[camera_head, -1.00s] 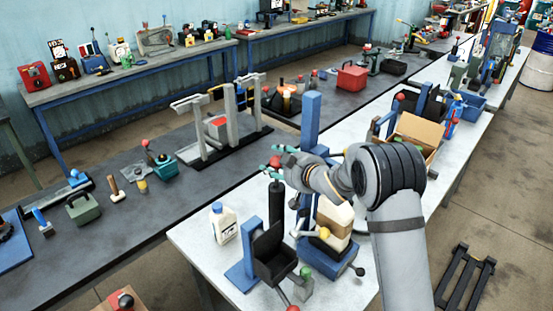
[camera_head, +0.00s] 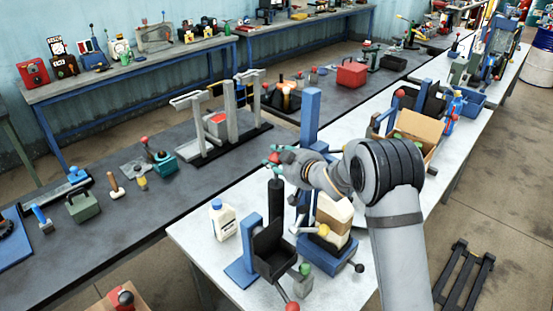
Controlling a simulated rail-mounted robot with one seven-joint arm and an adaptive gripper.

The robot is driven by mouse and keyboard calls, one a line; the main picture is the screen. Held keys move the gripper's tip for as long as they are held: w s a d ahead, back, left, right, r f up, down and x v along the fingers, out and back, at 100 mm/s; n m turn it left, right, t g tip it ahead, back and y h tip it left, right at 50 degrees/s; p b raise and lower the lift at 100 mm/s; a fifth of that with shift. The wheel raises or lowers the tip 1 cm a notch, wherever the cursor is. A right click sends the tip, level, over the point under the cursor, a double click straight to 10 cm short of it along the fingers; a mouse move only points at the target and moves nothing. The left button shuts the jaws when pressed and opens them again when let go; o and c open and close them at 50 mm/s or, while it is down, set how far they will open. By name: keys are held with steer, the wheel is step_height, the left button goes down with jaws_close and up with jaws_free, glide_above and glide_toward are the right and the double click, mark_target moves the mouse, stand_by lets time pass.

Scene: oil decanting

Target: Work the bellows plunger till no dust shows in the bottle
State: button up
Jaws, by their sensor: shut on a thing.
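My gripper (camera_head: 276,157) is above the near white bench, its teal fingertips closed around a small red knob (camera_head: 287,157). Directly under it stands an upright black cylinder (camera_head: 276,203); I cannot tell whether the knob joins it as the bellows plunger. A white bottle with a blue cap (camera_head: 222,223) stands upright left of the cylinder. A cream jug-like container (camera_head: 334,212) stands on a blue base right of it. I cannot tell which of these is the task's bottle. No dust can be made out at this size.
A blue post with a black tray (camera_head: 272,250) stands at the bench's front, near a red-tipped lever (camera_head: 292,306). A tall blue column (camera_head: 311,118) stands behind my gripper. An open cardboard box (camera_head: 420,133) is farther right. The bench's front left edge is mostly clear.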

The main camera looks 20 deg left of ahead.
steer(key=shift+a+r, duration=0.1)
jaws_close()
step_height(320, 180, down, 6)
steer(key=b, duration=0.7)
steer(key=shift+s+r, duration=0.1)
steer(key=shift+r, duration=0.1)
steer(key=o, duration=0.9)
jaws_free()
steer(key=shift+o, duration=0.9)
